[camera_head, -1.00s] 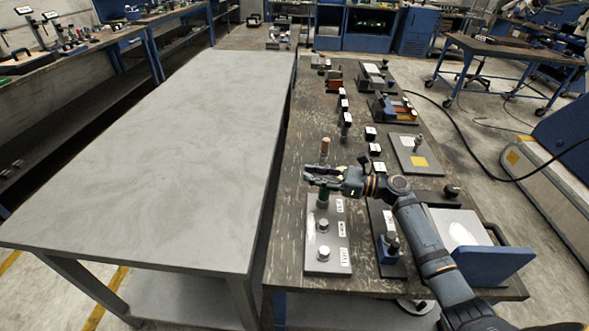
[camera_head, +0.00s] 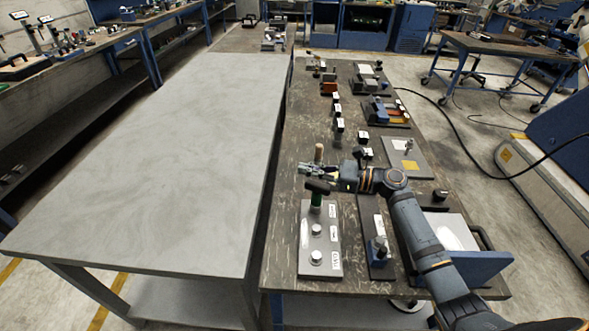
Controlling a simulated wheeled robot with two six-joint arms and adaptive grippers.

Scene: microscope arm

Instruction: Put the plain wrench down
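A wrench-like tool with a dark crossbar on a green shaft (camera_head: 316,199) stands upright at the far end of a grey labelled plate (camera_head: 321,266) on the dark bench; I take it to be the plain wrench. My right gripper (camera_head: 316,171) is just behind the crossbar in the picture. Its fingers look spread and empty, though they are small here. I cannot tell whether a finger still touches the crossbar. My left gripper is not in view.
Two silver knobs stand on the same plate. A wooden-topped peg (camera_head: 319,153) is just behind my gripper. A blue-based fixture (camera_head: 379,250) and a blue panel (camera_head: 468,271) stand to the right. The large grey table (camera_head: 165,150) at left is clear.

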